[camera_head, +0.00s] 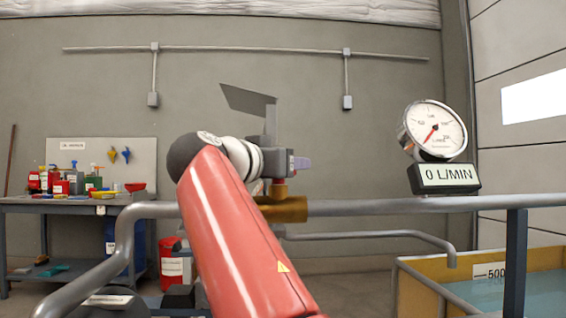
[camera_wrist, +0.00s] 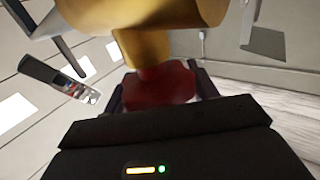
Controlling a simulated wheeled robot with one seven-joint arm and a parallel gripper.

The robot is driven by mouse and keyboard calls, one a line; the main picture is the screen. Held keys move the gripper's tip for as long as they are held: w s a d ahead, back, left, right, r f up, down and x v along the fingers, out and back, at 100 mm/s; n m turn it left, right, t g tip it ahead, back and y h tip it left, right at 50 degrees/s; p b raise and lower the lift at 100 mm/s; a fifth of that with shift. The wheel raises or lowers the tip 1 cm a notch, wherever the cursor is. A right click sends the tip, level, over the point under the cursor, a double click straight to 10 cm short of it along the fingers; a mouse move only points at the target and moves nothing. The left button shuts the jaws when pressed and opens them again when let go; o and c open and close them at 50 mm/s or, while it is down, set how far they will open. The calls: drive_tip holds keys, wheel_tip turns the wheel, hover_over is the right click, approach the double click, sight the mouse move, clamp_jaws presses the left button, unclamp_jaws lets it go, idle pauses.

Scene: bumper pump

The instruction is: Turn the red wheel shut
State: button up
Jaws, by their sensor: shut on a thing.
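The red wheel (camera_wrist: 160,84) shows in the wrist view, just below a brass valve body (camera_wrist: 150,40). My gripper (camera_wrist: 162,92) has a dark finger on each side of the wheel and is shut on it. In the head view the brass valve (camera_head: 283,209) sits on a grey pipe, partly behind my red arm. The wheel cannot be made out there, as my arm and wrist cover that area. A round gauge (camera_head: 435,131) has a red needle pointing to the lower left. The display (camera_head: 444,178) below it reads 0 L/MIN.
The grey pipe (camera_head: 390,206) runs across the front, with a lower pipe (camera_head: 360,235) ending over a yellow-walled water tank (camera_head: 425,268). A workbench (camera_head: 75,204) with bottles and tools stands at the left. A red container (camera_head: 172,265) is on the floor.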

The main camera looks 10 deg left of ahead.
drive_tip(key=shift+f, duration=0.15)
drive_tip(key=o, duration=1)
drive_tip(key=b+v, duration=0.1)
drive_tip(key=v, duration=0.6)
drive_tip(key=shift+s+a, duration=0.15)
drive_tip(key=shift+s, duration=0.15)
